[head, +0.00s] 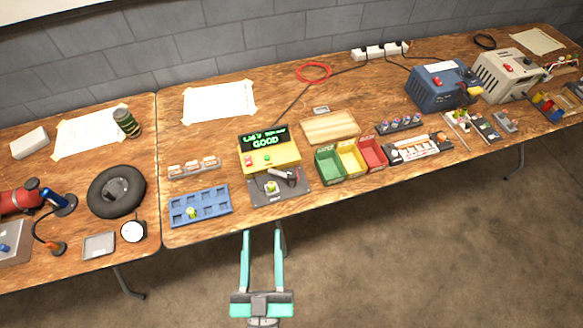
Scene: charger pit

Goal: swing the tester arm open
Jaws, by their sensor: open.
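The tester is a yellow box (270,155) with a green-lit display reading GOOD, a red button and a green button. A dark base plate (262,198) lies in front of it. The tester arm (287,175), dark grey with a light part, lies across the plate's right back area. A small greenish-yellow piece (270,187) sits on the plate left of the arm; I cannot tell whether the arm touches it. My gripper (263,238) has two teal fingers, spread open and empty, in front of the table edge below the tester, apart from the arm.
A blue slotted tray (200,206) lies left of the tester, with a small yellow-green piece in it. Green (329,165), yellow (352,160) and red (373,154) bins stand to the right. A wooden tray (330,127) lies behind them. The front table edge lies near my fingers.

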